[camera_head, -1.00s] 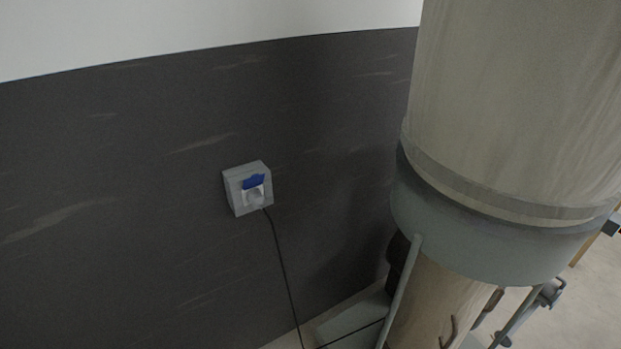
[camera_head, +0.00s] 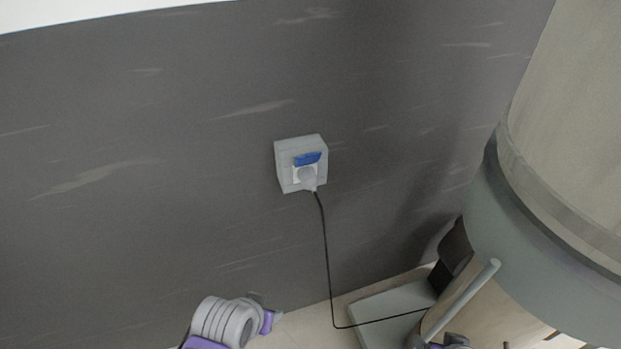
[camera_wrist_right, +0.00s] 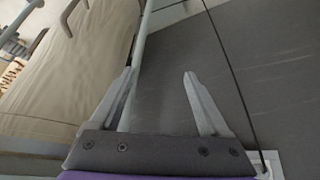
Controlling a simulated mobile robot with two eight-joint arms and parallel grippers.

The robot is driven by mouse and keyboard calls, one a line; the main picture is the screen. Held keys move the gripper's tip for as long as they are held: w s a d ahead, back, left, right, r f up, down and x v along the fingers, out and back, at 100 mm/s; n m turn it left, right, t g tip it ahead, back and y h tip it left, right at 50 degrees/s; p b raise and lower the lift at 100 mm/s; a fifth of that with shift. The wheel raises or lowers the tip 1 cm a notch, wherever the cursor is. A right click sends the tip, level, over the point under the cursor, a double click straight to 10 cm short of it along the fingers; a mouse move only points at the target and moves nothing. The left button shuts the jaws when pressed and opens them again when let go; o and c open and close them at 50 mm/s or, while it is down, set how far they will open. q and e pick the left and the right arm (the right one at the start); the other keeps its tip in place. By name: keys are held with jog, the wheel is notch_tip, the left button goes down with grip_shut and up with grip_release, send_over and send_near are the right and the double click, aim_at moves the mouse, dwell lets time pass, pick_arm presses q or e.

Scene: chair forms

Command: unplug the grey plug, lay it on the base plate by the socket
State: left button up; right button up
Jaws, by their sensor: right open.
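The grey plug (camera_head: 307,176) sits in the wall socket (camera_head: 285,167), a grey box with a blue flap above the plug. A black cable (camera_head: 325,240) hangs from the plug, bends at the floor and runs right across the grey base plate (camera_head: 378,312). My right gripper (camera_wrist_right: 158,74) is open with nothing between its fingers in the right wrist view. The cable (camera_wrist_right: 232,75) passes to the right of its fingers there, apart from them.
A large beige cylinder with a grey-green band (camera_head: 550,210) stands on the right, with a slanted grey bar (camera_head: 462,300) in front. The dark wall panel (camera_head: 150,200) around the socket is clear. Pale floor (camera_head: 310,330) shows at the bottom.

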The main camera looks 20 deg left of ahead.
jog(key=w+a+r+t+b, duration=0.1)
jog(key=w+a+r+t, duration=0.15)
jog(key=w, duration=0.55)
jog(key=n+t+y+b, duration=0.4)
jog(key=n+t+y, duration=0.3)
jog(key=y, duration=0.3)
send_near(311, 185)
jog(key=x, duration=0.3)
jog(key=shift+w+d+f+g, duration=0.15)
jog(key=shift+d+f+g, duration=0.05)
jog(key=shift+f+g, duration=0.1)
jog(key=shift+w, duration=0.1)
jog(key=shift+x, duration=4.4)
